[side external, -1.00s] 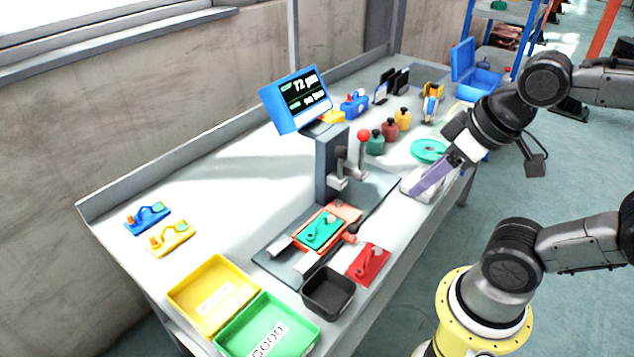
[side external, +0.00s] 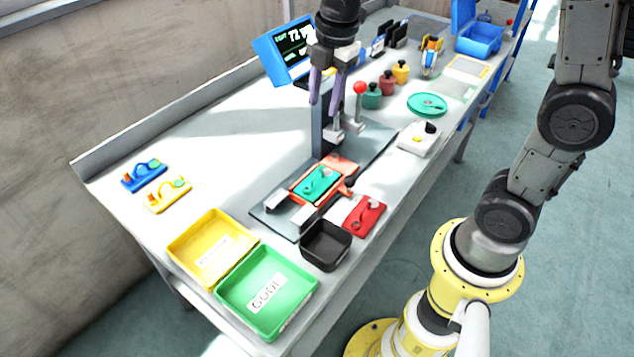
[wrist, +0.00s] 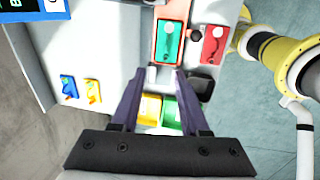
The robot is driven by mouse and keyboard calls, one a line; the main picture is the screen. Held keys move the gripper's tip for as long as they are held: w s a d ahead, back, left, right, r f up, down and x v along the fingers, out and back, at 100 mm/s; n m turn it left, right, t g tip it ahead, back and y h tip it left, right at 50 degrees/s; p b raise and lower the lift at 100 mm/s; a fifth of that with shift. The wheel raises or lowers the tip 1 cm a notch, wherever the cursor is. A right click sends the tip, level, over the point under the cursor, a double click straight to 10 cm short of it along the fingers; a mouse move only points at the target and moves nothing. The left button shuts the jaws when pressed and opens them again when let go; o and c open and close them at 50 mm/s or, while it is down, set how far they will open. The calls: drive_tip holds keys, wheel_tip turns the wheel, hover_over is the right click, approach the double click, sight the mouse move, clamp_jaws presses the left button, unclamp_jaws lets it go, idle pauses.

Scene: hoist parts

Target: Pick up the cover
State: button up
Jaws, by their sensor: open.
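My gripper (side external: 324,105) is open and empty, its two purple fingers pointing down, high above the bench in front of the screen and press. It also shows in the wrist view (wrist: 160,76), with nothing between the fingers. Several flat handled plates could be the cover; I cannot tell which. A teal one (side external: 319,184) sits in the orange-red fixture under the press. A red one (side external: 364,215) lies to its right. A blue one (side external: 144,175) and a yellow one (side external: 168,195) lie at the bench's left. All are well apart from my gripper.
The press post (side external: 325,130) has a red-knobbed lever (side external: 360,88). Yellow (side external: 212,247), green (side external: 268,293) and black (side external: 326,245) bins stand in front. Coloured weights (side external: 387,84), a teal disc (side external: 427,104) and a white box (side external: 418,140) stand right. The bench's left middle is clear.

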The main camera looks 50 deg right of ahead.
wheel_tip(320, 180, down, 4)
drive_tip(key=w+g, duration=0.1)
drive_tip(key=w, duration=0.1)
hover_over(317, 171)
drive_tip(key=shift+g, duration=0.4)
drive_tip(key=f, duration=0.9)
drive_tip(key=shift+w+d+f, duration=0.2)
drive_tip(key=shift+w+d, duration=0.1)
drive_tip(key=shift+d, duration=0.05)
drive_tip(key=shift+s+a+f, duration=0.15)
drive_tip(key=shift+f, duration=1.5)
drive_tip(key=shift+s+a+f, duration=0.1)
drive_tip(key=shift+a+f, duration=0.05)
drive_tip(key=shift+f, duration=1.45)
clamp_jaws()
drive_tip(key=shift+r, duration=0.1)
